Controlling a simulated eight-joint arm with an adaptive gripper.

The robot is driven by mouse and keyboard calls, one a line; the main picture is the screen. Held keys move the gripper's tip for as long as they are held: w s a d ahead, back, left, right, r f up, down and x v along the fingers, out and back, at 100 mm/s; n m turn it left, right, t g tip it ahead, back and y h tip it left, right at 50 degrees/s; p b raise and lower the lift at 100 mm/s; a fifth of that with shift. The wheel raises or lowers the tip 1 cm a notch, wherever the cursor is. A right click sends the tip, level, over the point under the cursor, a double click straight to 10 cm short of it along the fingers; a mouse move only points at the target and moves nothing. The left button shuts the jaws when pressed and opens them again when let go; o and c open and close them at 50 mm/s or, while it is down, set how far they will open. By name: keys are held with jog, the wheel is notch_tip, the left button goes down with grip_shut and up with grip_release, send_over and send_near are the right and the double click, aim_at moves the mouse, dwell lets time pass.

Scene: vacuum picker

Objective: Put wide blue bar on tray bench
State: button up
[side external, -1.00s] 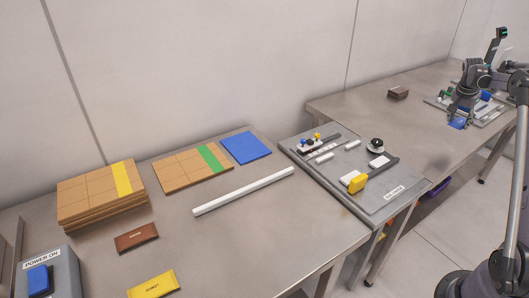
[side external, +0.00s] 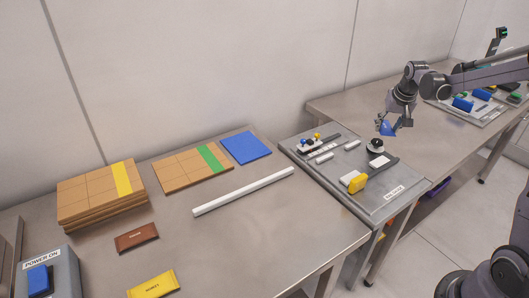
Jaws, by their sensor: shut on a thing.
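A second tray (side external: 483,118) with blue and green pieces lies on the far bench. A long white bar (side external: 245,191), a blue sheet (side external: 245,148) and tan panels lie left.

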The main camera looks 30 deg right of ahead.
jog(key=a+n+y, duration=0.1)
jog(key=a+n, duration=0.4)
jog(key=a, duration=0.9)
jog(key=n+y, duration=0.5)
jog(key=n, duration=0.7)
send_over(281, 228)
jog(key=s+d, duration=0.1)
notch_tip(281, 228, down, 8)
jog(key=shift+s+r, duration=0.1)
jog(key=shift+f, duration=2.05)
jog(key=shift+f, duration=0.1)
jog(key=o, duration=1.1)
jog(key=shift+o, duration=0.2)
